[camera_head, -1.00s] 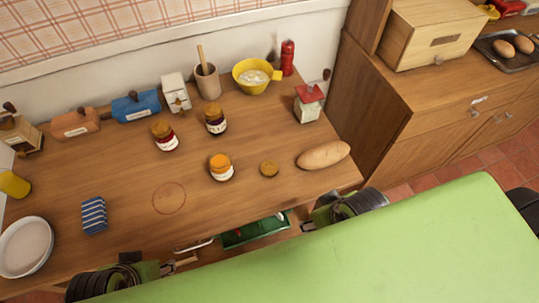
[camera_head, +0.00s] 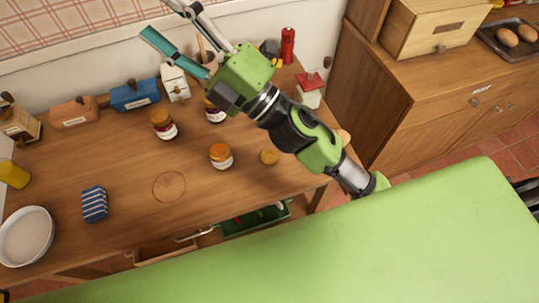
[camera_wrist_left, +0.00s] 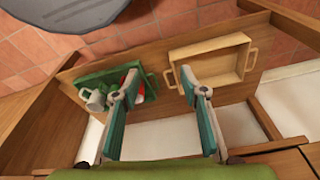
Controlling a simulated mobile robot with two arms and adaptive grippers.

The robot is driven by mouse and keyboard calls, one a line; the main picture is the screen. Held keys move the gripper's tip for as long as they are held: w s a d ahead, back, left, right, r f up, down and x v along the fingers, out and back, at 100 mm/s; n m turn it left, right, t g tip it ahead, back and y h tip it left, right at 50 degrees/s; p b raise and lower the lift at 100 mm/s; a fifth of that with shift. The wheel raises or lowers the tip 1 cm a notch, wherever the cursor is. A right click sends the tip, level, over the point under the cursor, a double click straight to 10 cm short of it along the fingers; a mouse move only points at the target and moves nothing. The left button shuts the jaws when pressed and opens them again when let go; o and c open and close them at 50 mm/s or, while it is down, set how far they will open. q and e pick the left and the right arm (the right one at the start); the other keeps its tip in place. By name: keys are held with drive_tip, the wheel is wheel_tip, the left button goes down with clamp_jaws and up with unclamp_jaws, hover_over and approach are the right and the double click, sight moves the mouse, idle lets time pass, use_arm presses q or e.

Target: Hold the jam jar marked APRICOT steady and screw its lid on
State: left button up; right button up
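A small jar with orange contents (camera_head: 221,160) stands upright on the wooden table; its label is too small to read, and I cannot tell whether its orange top is bare jam or a cover. A loose round brownish-gold lid (camera_head: 269,157) lies flat to its right. Two darker red jars, one at left (camera_head: 165,131) and one partly behind my arm (camera_head: 214,115), stand behind it. My right gripper (camera_head: 158,16) is open and empty, high over the table's back, away from the jar. My left gripper (camera_wrist_left: 159,75) is open and empty in the left wrist view, and out of the head view.
A blue striped cloth or sponge (camera_head: 94,204) and a white bowl (camera_head: 26,237) are at the left. Canisters (camera_head: 135,95) line the back. In the left wrist view a green crate (camera_wrist_left: 92,78) and an open wooden tray or drawer (camera_wrist_left: 230,68) lie below the gripper.

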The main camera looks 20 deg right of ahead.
drive_tip(key=s+a+n+g+y, duration=0.5)
drive_tip(key=s+a+n+g, duration=0.15)
drive_tip(key=n+g, duration=0.4)
drive_tip(key=s+a+f+n+g+h, duration=0.2)
drive_tip(key=s+f+n+g+h, duration=0.1)
drive_tip(key=f+n+g, duration=0.25)
drive_tip(key=s+a+f+n+g+h, duration=0.3)
drive_tip(key=s+f+n+g, duration=0.1)
drive_tip(key=f+n, duration=0.25)
drive_tip(key=w+d+f+n+t+h, duration=0.1)
drive_tip(key=w+d+f+n+h, duration=0.3)
drive_tip(key=d+f+h, duration=0.8)
use_arm(q)
drive_tip(key=s+a+f+g, duration=0.1)
drive_tip(key=s+a+f, duration=0.2)
drive_tip(key=s+f, duration=1.5)
use_arm(e)
drive_tip(key=w+d+f+t+h, duration=0.1)
drive_tip(key=w+d+f+h, duration=0.1)
drive_tip(key=d, duration=0.5)
drive_tip(key=w+d+f+t+h, duration=0.1)
drive_tip(key=w+d+h, duration=0.1)
drive_tip(key=w+d, duration=0.3)
drive_tip(key=shift+d+f+h, duration=0.3)
drive_tip(key=shift+d+f, duration=0.1)
drive_tip(key=shift+d, duration=0.8)
use_arm(q)
drive_tip(key=shift+a, duration=0.1)
